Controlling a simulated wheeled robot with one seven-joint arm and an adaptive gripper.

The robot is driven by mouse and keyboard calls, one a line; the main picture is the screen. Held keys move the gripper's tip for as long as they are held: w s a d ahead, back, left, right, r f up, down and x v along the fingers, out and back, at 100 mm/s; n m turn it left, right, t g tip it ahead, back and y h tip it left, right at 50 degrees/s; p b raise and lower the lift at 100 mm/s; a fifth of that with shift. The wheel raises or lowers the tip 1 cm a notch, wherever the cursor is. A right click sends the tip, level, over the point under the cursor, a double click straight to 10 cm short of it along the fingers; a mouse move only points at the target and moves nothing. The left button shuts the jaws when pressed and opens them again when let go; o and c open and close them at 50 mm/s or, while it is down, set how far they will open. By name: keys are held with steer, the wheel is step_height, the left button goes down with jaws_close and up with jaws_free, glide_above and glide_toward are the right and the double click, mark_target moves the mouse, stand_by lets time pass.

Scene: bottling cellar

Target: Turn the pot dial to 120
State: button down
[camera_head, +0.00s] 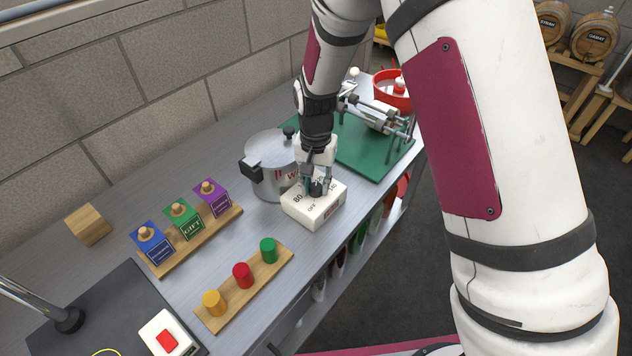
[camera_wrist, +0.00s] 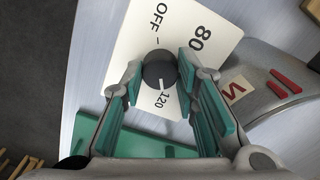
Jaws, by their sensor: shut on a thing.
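The pot dial (camera_wrist: 160,68) is a dark round knob on a white box (camera_head: 313,211), which also shows in the wrist view (camera_wrist: 196,20). The box carries the marks OFF, 80 and 120. The dial's white line points at the 120 mark. My gripper (camera_head: 317,189) reaches down onto the box from above. In the wrist view its green-padded fingers (camera_wrist: 160,75) stand on either side of the dial and are shut on it. The metal pot (camera_head: 268,168) with a dark handle stands just behind the box, partly hidden by my arm.
Wooden strips hold blue, green and purple boxes (camera_head: 184,220) and yellow, red and green cylinders (camera_head: 242,275) to the left. A red button box (camera_head: 167,336) sits front left, a wooden block (camera_head: 88,224) behind. A green mat (camera_head: 372,152) with a metal frame lies beyond the pot.

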mark_target(316, 186)
steer(key=shift+m, duration=0.3)
steer(key=c, duration=1.2)
jaws_free()
steer(key=shift+r, duration=0.1)
step_height(316, 186, up, 12)
steer(key=shift+f, duration=0.1)
